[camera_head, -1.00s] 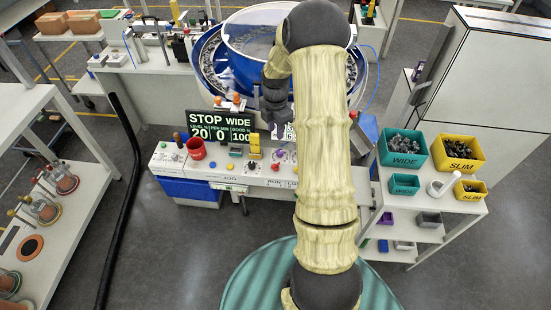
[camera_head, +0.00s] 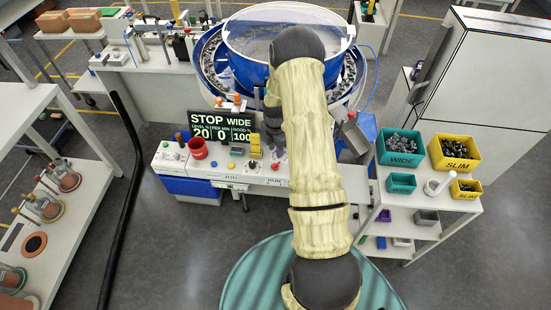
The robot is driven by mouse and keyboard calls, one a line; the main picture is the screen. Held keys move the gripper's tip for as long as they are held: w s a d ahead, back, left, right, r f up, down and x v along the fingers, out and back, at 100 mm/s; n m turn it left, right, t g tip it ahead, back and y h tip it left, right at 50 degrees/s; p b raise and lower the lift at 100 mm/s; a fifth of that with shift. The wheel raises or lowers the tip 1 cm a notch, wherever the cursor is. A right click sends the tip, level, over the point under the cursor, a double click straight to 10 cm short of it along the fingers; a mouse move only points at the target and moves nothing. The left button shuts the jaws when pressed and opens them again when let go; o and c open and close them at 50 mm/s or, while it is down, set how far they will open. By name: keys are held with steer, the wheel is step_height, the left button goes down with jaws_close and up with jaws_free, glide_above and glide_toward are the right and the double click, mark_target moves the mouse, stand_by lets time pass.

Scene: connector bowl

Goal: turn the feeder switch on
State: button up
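The feeder is a blue bowl (camera_head: 248,72) with a clear cover, at the top centre behind my arm. A white control panel (camera_head: 215,176) runs in front of it with several buttons and knobs. I cannot tell which control is the feeder switch.
Teal bins (camera_head: 401,160) and yellow bins (camera_head: 471,160) of parts stand on a shelf at right. A grey chute (camera_head: 352,135) sits just right of my arm. A bench with jars (camera_head: 50,211) is at left.

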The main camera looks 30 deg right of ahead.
mark_target(276, 163)
steer(key=shift+f+p, duration=1.2)
steer(key=shift+f, duration=2.65)
jaws_close()
